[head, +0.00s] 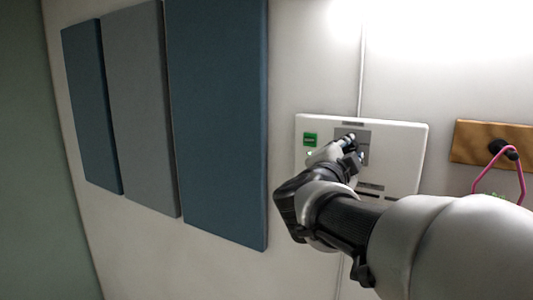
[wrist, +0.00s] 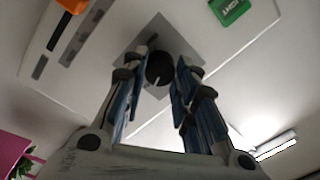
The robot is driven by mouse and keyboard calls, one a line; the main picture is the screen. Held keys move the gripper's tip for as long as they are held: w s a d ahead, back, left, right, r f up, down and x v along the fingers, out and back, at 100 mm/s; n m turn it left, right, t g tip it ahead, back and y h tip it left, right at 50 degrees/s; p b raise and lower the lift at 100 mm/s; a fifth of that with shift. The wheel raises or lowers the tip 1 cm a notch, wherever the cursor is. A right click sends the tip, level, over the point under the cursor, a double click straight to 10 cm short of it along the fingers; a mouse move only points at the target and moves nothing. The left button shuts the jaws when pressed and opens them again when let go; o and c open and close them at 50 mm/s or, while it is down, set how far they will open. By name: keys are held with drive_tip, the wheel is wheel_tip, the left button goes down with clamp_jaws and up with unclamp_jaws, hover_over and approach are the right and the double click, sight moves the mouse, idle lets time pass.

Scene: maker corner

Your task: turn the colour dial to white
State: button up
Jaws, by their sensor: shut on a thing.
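The colour dial (wrist: 159,68) is a round black knob on a grey square plate (wrist: 182,45) in the wrist view. A short pale mark shows on its face; which colour it points to cannot be read. The plate (head: 377,137) sits on a white wall panel (head: 412,147) in the head view, where my arm hides the dial. My gripper (wrist: 154,82) is shut on the dial, with one blue-padded finger on each side of it. In the head view my gripper (head: 350,149) reaches up to the panel from the lower right.
A green label (wrist: 229,9) and an orange part (wrist: 73,5) are on the panel. A wooden board (head: 480,138) with a black hook (head: 503,149) and a pink loop (head: 474,182) is to the right. Blue and grey wall panels (head: 215,120) are to the left.

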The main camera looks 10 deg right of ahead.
idle(0.3)
drive_tip(key=o, duration=1.1)
drive_tip(key=v, duration=1.2)
